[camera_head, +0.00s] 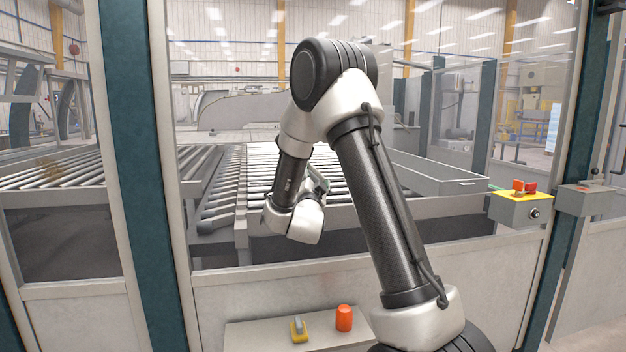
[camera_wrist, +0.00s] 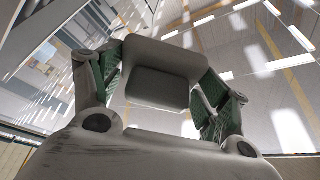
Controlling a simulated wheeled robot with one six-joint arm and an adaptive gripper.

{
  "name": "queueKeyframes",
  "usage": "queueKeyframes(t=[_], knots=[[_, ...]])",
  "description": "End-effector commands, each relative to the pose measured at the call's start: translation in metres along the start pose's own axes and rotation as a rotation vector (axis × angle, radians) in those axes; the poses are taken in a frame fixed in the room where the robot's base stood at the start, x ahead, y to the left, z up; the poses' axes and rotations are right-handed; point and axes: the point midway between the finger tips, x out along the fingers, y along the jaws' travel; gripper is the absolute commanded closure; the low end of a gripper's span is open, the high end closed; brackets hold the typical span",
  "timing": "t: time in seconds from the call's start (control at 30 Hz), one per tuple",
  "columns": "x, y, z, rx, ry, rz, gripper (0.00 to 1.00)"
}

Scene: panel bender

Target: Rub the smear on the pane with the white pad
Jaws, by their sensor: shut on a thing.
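My gripper (camera_wrist: 160,84) is shut on the white pad (camera_wrist: 162,55), a pale rounded block held between the two green-lined fingers in the wrist view. In the head view my gripper (camera_head: 318,183) is mostly hidden behind my wrist, and the pad cannot be made out. The large clear pane (camera_head: 230,110) stands in front of me, behind my arm in the picture. A faint brownish patch (camera_head: 48,167), perhaps the smear, shows at the left pane. Whether the pad touches glass cannot be told.
A shelf (camera_head: 245,338) below the middle pane holds a yellow tool with a grey handle (camera_head: 299,330) and an orange-red cylinder (camera_head: 344,318). A yellow-topped control box (camera_head: 520,207) with red buttons is at right. Dark teal posts (camera_head: 125,150) frame the panes. Rollers (camera_head: 280,180) lie behind.

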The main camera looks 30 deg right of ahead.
Motion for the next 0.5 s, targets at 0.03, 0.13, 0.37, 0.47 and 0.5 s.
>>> queueKeyframes(t=[0.03, 0.13, 0.37, 0.47, 0.5], knots=[[0.0011, -0.0001, 0.0003, 0.0, 0.0, 0.0, 0.44], [0.0031, -0.0002, 0.0011, 0.0, 0.001, 0.0, 0.44], [0.0072, -0.0002, 0.0027, 0.0, 0.001, -0.001, 0.44], [0.009, -0.0003, 0.0034, 0.0, 0.001, -0.001, 0.44], [0.0098, -0.0003, 0.0037, 0.0, 0.001, -0.001, 0.44]])
